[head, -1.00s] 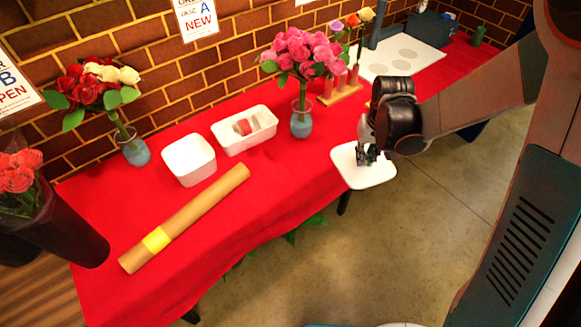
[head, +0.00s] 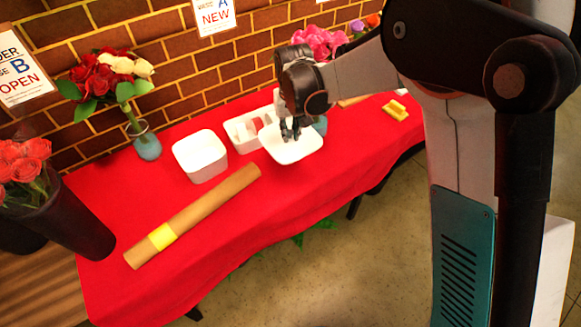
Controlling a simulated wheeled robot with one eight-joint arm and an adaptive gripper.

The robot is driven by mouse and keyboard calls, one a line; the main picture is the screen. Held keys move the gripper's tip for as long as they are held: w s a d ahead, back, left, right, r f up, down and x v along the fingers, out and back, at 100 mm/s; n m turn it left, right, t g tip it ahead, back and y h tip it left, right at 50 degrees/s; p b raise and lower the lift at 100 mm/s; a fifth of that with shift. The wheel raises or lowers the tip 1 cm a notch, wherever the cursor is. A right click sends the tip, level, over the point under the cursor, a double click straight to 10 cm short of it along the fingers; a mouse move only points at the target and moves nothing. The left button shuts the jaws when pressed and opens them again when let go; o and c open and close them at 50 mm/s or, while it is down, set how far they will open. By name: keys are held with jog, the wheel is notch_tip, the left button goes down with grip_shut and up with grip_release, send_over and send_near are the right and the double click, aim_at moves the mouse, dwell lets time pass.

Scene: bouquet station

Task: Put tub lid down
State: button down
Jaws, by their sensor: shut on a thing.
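The tub lid (head: 298,150) is a white, flat, rounded square. My gripper (head: 290,133) is shut on it from above, at its middle. The lid looks to be held above the red tablecloth, overlapping the right part of the divided white tray in the picture. The white tub (head: 202,158) stands to the left of the lid, apart from it. Its inside looks plain white. The exact height of the lid over the table is hard to tell.
The divided white tray (head: 240,134) holds a red item and is partly covered by the lid. A brown paper roll (head: 200,210) with a yellow band lies in front. Pink flowers (head: 318,42) stand behind my arm. A yellow object (head: 396,110) lies at right. Front cloth (head: 285,200) is bare.

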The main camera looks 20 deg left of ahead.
aim_at(292, 142)
notch_tip(292, 142, down, 16)
jog(key=b, duration=0.4)
jog(key=shift+r, duration=0.2)
jog(key=shift+f+b, duration=0.15)
jog(key=shift+b, duration=0.2)
jog(key=c, duration=1.6)
grip_release()
jog(key=shift+o, duration=0.2)
jog(key=r+p, duration=0.1)
jog(key=r, duration=0.3)
jog(key=s+r+p, duration=0.1)
jog(key=r, duration=0.3)
jog(key=d+r+p, duration=0.1)
jog(key=r+p, duration=0.1)
jog(key=r, duration=0.2)
jog(key=shift+s+r, duration=0.15)
jog(key=shift+s, duration=0.15)
